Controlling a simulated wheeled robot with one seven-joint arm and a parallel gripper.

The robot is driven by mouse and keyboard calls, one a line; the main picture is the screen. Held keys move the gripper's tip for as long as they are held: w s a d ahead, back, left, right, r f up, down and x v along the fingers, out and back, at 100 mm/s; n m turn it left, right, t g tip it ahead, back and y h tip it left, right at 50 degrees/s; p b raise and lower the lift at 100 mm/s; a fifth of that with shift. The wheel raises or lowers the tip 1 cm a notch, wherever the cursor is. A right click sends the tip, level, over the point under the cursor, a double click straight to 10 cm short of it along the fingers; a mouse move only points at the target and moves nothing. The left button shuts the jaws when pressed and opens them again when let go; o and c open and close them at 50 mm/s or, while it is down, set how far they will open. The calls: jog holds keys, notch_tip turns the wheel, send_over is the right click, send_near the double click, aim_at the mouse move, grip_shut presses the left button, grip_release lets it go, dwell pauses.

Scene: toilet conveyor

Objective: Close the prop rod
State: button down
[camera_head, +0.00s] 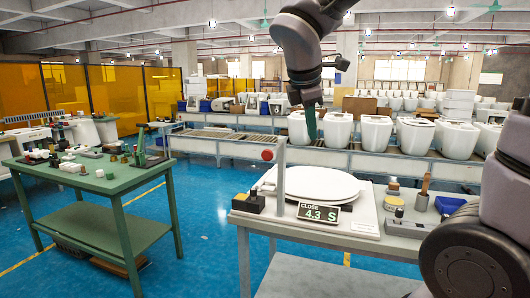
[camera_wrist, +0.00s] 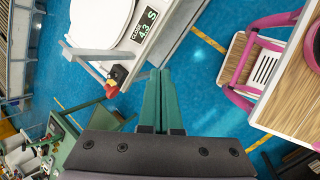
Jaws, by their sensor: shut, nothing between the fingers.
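The prop rod (camera_head: 281,180) seems to be the upright grey bar at the left front of the fixture, with a red knob (camera_head: 268,155) near its top. A grey bar (camera_wrist: 88,52) and a red knob (camera_wrist: 111,91) also show in the wrist view; how they join is unclear. A round white lid or seat (camera_head: 318,184) lies beside the bar, above a white base. The display (camera_head: 319,213) reads CLOSE 4.3 S. My gripper (camera_head: 311,136) points down above the fixture, apart from the rod. Its green fingers (camera_wrist: 160,73) are together and empty.
The grey workbench (camera_head: 300,237) also carries a yellow-and-black box (camera_head: 248,203), a blue tray (camera_head: 449,205) and small tools. A green table (camera_head: 105,185) stands left across open blue floor. A conveyor (camera_head: 240,145) with white toilets runs behind.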

jog(key=w+a+f+n+t, duration=0.2)
jog(key=a+n+t, duration=0.1)
jog(key=a+n, duration=1.1)
jog(key=m, duration=0.1)
send_near(267, 159)
notch_tip(267, 159, down, 4)
jog(key=w, duration=0.2)
jog(key=shift+w+d+f, duration=0.15)
jog(key=shift+w+d, duration=0.4)
jog(key=shift+w, duration=0.25)
